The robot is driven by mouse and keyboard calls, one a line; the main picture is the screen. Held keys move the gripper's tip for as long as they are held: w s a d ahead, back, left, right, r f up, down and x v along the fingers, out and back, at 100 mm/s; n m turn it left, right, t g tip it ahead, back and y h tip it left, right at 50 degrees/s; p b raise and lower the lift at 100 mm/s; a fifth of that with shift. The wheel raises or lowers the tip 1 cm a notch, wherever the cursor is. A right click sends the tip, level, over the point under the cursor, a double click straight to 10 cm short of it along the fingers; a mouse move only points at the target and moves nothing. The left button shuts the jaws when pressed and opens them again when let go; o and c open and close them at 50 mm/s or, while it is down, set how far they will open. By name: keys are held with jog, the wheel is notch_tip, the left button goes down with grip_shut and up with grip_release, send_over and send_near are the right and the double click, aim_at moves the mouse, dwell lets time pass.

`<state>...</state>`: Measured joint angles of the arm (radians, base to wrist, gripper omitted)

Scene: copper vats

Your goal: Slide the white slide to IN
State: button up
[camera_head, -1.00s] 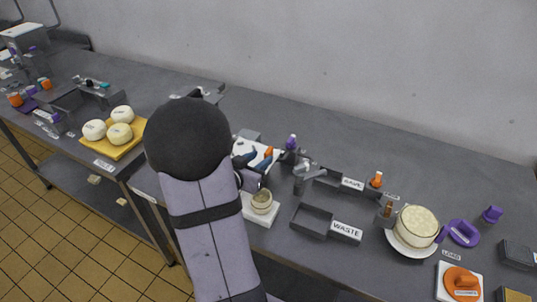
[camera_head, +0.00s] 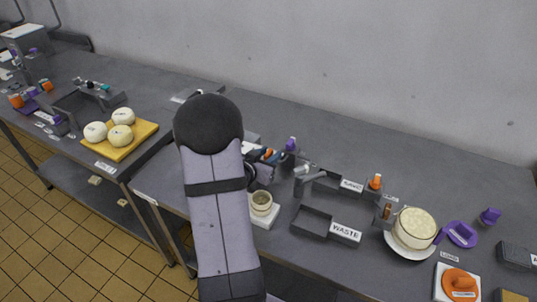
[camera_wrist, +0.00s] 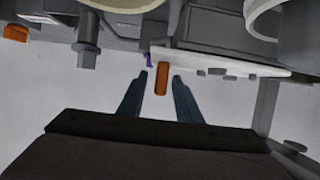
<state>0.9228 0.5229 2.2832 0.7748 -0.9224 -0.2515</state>
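The white slide (camera_wrist: 215,62) shows in the wrist view as a thin white plate with an orange handle (camera_wrist: 161,80) standing out from it. My gripper (camera_wrist: 160,76) has its two dark blue fingers apart, one on each side of the handle, with a gap visible on both sides. In the head view my gripper (camera_head: 268,156) is at the slide's place, and my arm hides nearly all of the slide there. A bit of orange shows between the fingers. I cannot read an IN mark in either view.
A round pot (camera_head: 261,203) on a white base stands just in front of my gripper. A grey fixture with a purple knob (camera_head: 291,144) is close at the right. The SAVE tray (camera_head: 327,182) and the WASTE tray (camera_head: 312,221) lie further right. The bench's back strip is clear.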

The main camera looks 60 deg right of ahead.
grip_shut()
jog(key=w+p, duration=0.4)
jog(key=w, duration=1.2)
jog(key=shift+w, duration=0.2)
jog(key=shift+r, duration=0.1)
grip_release()
jog(key=shift+w, duration=0.15)
